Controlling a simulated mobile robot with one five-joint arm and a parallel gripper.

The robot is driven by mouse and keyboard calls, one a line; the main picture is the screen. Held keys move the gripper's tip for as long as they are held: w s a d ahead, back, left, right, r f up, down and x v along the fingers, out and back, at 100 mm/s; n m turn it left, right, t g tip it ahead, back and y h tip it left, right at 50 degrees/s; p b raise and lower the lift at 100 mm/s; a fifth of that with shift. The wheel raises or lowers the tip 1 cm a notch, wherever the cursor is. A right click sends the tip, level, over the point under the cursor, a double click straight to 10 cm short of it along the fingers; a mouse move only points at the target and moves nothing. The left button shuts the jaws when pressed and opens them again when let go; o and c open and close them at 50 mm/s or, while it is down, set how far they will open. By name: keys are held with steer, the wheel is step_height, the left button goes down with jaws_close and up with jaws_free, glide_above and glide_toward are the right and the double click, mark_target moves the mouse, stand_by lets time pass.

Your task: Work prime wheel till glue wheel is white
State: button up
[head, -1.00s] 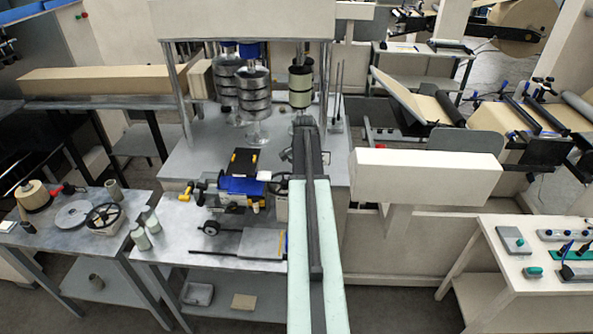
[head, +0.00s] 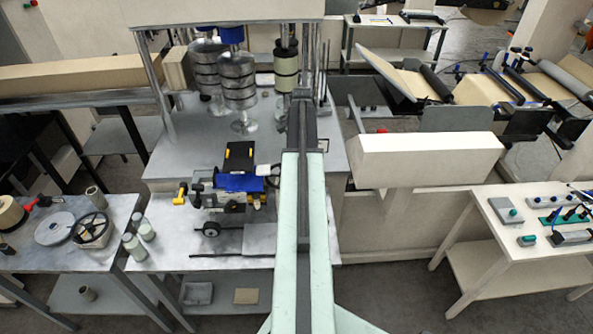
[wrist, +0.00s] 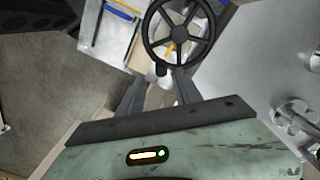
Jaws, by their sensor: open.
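A black spoked handwheel (wrist: 204,41), likely the prime wheel, fills the top middle of the wrist view, its round knob (wrist: 161,69) toward me. My gripper (wrist: 159,82) is open, with its two fingers pointing at the knob side of the wheel. I cannot tell whether they touch it. In the head view the wheel's edge (head: 272,175) shows beside the blue-topped machine unit (head: 240,183), partly hidden by my arm. I cannot identify the glue wheel or see white on one.
A second black handwheel (head: 90,228) lies on the left table (head: 60,258). Small pale jars (head: 133,246) stand near the bench edge. Metal roller stacks (head: 238,82) stand behind the unit. A long cream box (head: 425,165) is at the right of my arm.

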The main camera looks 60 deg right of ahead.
step_height(320, 180, down, 7)
steer(key=b, duration=0.6)
steer(key=shift+w+a, duration=0.1)
steer(key=shift+w, duration=0.05)
steer(key=shift+r, duration=0.15)
jaws_close()
stand_by(0.7)
